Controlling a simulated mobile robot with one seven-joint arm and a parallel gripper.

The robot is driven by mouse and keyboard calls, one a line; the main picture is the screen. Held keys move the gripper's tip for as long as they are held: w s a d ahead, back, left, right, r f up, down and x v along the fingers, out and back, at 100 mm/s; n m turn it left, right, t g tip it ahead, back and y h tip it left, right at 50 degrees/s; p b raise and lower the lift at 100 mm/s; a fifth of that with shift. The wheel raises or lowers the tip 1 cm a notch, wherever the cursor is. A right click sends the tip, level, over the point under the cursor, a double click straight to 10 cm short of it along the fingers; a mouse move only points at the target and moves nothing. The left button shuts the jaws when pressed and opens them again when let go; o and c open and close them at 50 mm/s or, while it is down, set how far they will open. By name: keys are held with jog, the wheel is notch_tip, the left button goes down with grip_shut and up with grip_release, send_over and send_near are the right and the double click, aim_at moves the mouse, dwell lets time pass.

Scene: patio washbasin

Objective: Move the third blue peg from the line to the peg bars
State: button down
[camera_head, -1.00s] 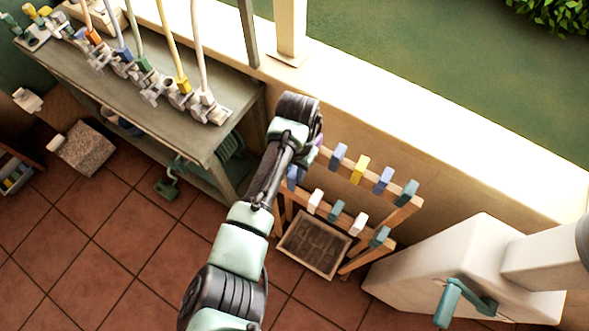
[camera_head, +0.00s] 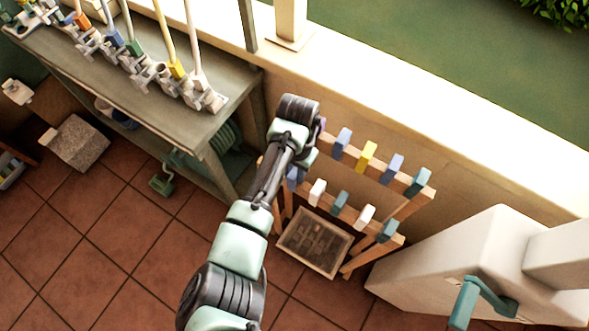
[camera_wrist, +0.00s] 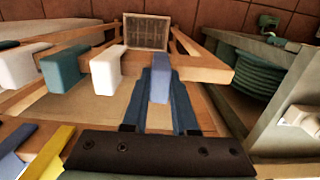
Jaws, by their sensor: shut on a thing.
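In the wrist view, a blue peg (camera_wrist: 160,78) sits at the front peg bar (camera_wrist: 200,70), near that bar's right end, between the fingers of my gripper (camera_wrist: 160,88). The fingers are shut on it. In the head view this blue peg (camera_head: 292,178) shows beside my wrist, at the left end of the lower bar (camera_head: 328,200). My arm hides most of the gripper there. The lower bar also bears white and teal pegs. The upper bar (camera_head: 378,166) bears blue (camera_head: 342,142), yellow (camera_head: 366,156) and teal (camera_head: 418,182) pegs, among others.
A workbench (camera_head: 180,125) at the upper left bears several fittings with upright coloured rods. A brown tray (camera_head: 315,242) lies beneath the bars. A pale basin body (camera_head: 450,260) with a teal handle stands at the right. The tiled floor at the lower left is clear.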

jog(key=c, duration=0.6)
grip_release()
notch_tip(320, 180, up, 8)
jog(key=p, duration=0.8)
jog(key=shift+r, duration=0.1)
